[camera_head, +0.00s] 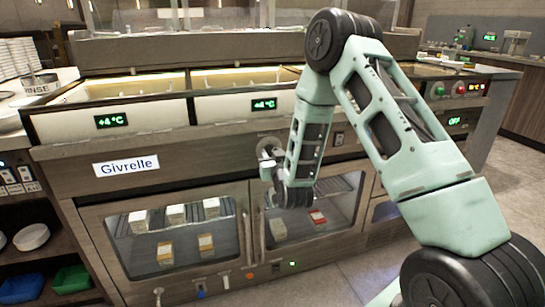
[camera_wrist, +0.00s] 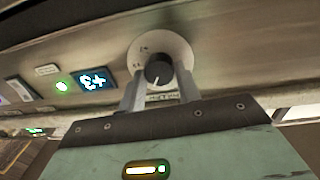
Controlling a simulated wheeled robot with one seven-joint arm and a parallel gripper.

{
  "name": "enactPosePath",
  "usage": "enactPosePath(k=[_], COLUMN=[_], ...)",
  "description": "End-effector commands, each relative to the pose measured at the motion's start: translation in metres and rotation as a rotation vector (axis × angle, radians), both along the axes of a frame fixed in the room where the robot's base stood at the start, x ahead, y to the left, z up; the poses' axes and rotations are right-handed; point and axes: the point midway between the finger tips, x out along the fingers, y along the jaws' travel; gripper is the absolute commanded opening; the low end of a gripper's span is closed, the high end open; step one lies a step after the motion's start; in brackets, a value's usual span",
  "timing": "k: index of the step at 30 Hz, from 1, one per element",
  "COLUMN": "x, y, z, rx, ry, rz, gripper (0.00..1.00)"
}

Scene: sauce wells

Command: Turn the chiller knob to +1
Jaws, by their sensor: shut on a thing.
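The chiller knob (camera_wrist: 158,69) is a small black knob with a white pointer line, on a round pale dial plate (camera_wrist: 172,45) with markings too small to read surely. My gripper (camera_wrist: 159,80) has its two grey fingers on either side of the knob and is shut on it. A lit display (camera_wrist: 94,79) left of the knob in the wrist view seems to read +3. In the head view my gripper (camera_head: 268,160) is at the front panel of the counter, just below the round dial (camera_head: 268,142); the knob is hidden there.
A green light (camera_wrist: 62,87) sits beside the display. In the head view, two displays read +4°C (camera_head: 113,121) on the upper wells. A Givrelle label (camera_head: 126,164) is on the left panel. Glass-front fridge doors (camera_head: 170,240) lie below. Bare floor (camera_head: 345,275) shows at right.

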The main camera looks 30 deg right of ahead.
Motion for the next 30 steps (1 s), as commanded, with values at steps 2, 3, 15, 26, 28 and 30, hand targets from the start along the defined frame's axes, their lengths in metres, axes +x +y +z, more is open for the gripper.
enactPosePath(k=[2, 3, 15, 26, 28, 30], x=[0.0, 0.0, -0.0001, -0.0003, -0.0004, -0.0004], y=[0.0019, 0.0019, 0.002, 0.0013, 0.001, 0.0008], z=[-0.0014, -0.0014, -0.0022, -0.002, -0.002, -0.002], rx=[-0.07, -0.104, -0.405, -0.535, -0.544, -0.55], ry=[0.019, 0.029, 0.118, 0.156, 0.159, 0.161], rz=[0.003, 0.003, 0.002, 0.001, 0.0, 0.0], gripper=[0.1, 0.1, 0.1, 0.1, 0.1, 0.1])
